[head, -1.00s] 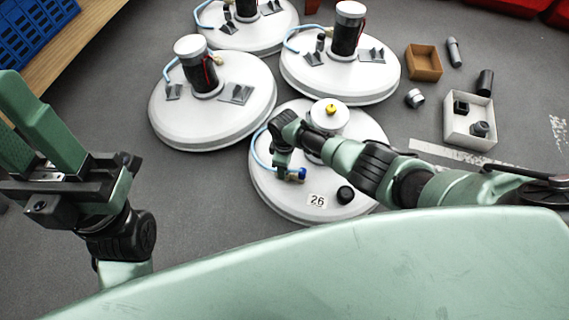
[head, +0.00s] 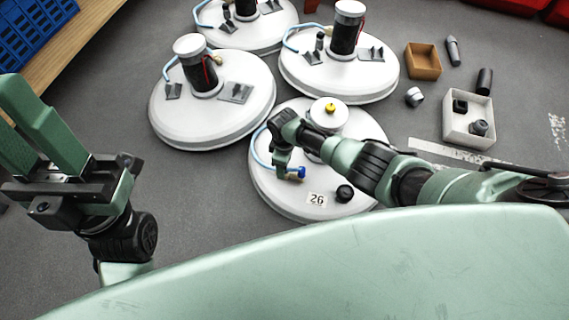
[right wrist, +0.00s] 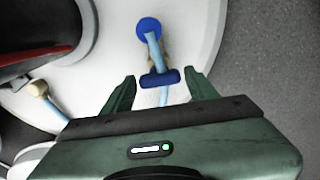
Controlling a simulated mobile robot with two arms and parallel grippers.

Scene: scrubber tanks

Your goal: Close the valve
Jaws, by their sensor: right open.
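The valve shows in the right wrist view as a dark blue crossbar handle (right wrist: 160,78) on a light blue and brass fitting, with a round blue cap (right wrist: 148,27) beyond it. In the head view the blue valve (head: 299,172) sits on the white tank (head: 270,190) labelled 26. My right gripper (right wrist: 161,80) is open, its fingers on either side of the handle with gaps showing; I cannot tell its exact height over it. In the head view my right gripper (head: 282,163) is beside the valve. My left gripper (head: 18,115) is open and empty at the left, away from the tanks.
Other white tanks with black cylinders (head: 202,75) stand behind. A black knob (head: 345,193) and a yellow-topped white cylinder (head: 330,112) are on the tank. A brown box (head: 423,62) and a white bin (head: 470,138) lie right. The grey floor at left is mostly clear.

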